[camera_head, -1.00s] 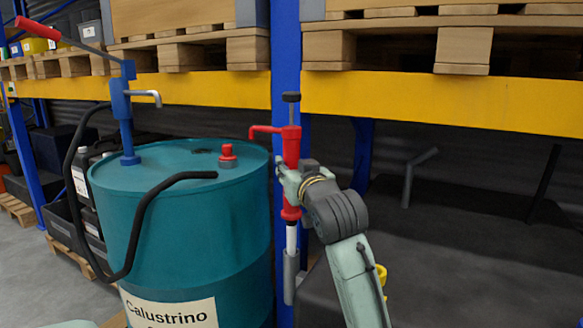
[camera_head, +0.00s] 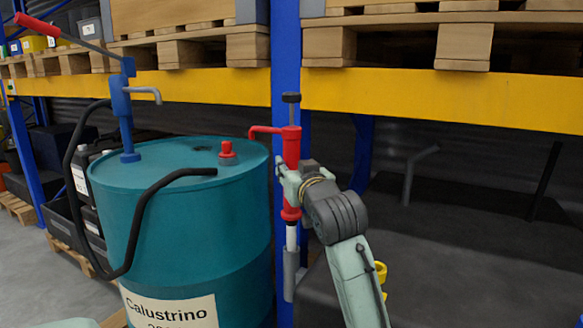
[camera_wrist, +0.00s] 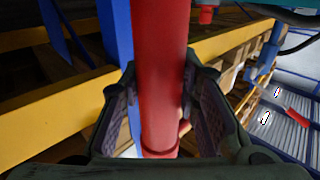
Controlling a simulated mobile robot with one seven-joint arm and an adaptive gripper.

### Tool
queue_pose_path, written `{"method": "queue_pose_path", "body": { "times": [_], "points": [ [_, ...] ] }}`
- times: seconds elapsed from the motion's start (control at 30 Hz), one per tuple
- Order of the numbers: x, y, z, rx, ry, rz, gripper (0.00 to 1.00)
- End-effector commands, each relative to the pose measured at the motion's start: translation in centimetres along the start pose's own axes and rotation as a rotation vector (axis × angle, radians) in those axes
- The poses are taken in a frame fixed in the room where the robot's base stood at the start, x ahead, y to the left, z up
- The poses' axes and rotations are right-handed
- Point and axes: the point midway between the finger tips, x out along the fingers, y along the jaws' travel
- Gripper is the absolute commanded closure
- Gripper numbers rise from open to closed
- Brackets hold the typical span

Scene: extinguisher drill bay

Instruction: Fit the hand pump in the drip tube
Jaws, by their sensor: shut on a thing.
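The hand pump (camera_head: 291,150) has a red body, a red spout pointing left, a dark knob on top and a pale lower tube. It stands upright to the right of the teal drum. My gripper (camera_head: 287,180) is shut on its red body from the right. The wrist view shows the red body (camera_wrist: 160,70) between my two dark jaws (camera_wrist: 162,100). Below the pump is the grey drip tube (camera_head: 290,277), upright and in line with it. The pale tube meets the grey tube's upper end; I cannot tell how deep it goes in.
The teal drum (camera_head: 200,240) stands close on the left, with a blue crank pump (camera_head: 125,110), a black hose and a red cap (camera_head: 227,149) on it. A blue rack post (camera_head: 285,60) rises behind the hand pump. A yellow beam (camera_head: 430,100) with pallets runs above.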

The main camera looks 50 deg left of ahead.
Motion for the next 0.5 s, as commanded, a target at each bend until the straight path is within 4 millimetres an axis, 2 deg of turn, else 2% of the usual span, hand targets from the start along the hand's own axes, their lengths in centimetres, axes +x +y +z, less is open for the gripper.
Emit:
{"method": "queue_pose_path", "body": {
  "times": [0.5],
  "points": [
    [-0.05,-0.01,0.77,-0.001,0.003,0.0,1.0]
  ]
}}
